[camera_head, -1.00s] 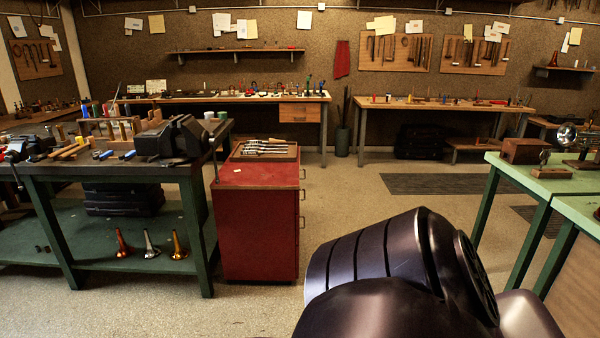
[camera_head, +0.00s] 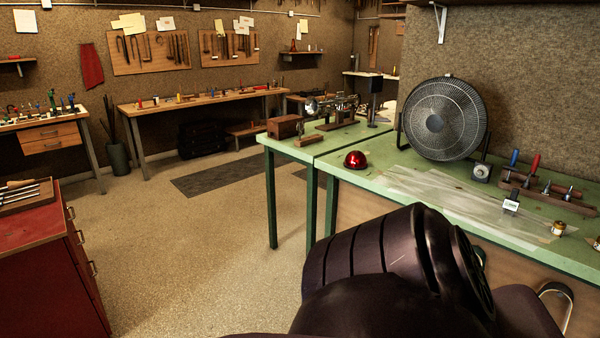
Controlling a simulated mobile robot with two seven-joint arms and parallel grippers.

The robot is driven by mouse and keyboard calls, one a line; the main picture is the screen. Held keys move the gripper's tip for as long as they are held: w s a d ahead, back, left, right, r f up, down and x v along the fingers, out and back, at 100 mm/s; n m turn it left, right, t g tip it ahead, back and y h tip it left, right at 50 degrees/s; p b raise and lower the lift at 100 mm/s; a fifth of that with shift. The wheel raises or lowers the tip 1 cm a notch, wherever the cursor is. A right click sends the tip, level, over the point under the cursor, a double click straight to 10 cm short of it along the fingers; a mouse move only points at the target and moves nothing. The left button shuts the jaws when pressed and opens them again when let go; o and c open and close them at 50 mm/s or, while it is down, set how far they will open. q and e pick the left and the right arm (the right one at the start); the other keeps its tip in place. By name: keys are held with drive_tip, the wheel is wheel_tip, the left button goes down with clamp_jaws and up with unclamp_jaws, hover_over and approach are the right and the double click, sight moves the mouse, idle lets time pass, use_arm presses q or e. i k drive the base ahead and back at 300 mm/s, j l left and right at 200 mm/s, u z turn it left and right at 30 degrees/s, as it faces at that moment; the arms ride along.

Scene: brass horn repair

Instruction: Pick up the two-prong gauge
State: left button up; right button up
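I cannot make out a two-prong gauge for certain in this view. A small rack on the green bench at the right holds several hand tools (camera_head: 545,188) with red, blue and metal parts, too small to identify. A small device with a pale display (camera_head: 511,203) lies on the bench in front of that rack. Long slim tools (camera_head: 20,192) lie on the tray on the red cabinet at the left edge. Neither of my grippers shows; only a dark part of my own arm fills the lower middle.
The green bench (camera_head: 350,178) carries a fan (camera_head: 443,118), a red dome (camera_head: 355,160) and a wooden box (camera_head: 285,127). The red cabinet (camera_head: 45,225) stands at the left. Open floor (camera_head: 190,240) lies between them, with a dark mat (camera_head: 235,174) farther back. A wooden workbench (camera_head: 205,101) stands against the far wall.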

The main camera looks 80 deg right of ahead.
sight(511, 202)
drive_tip(key=z, duration=3.85)
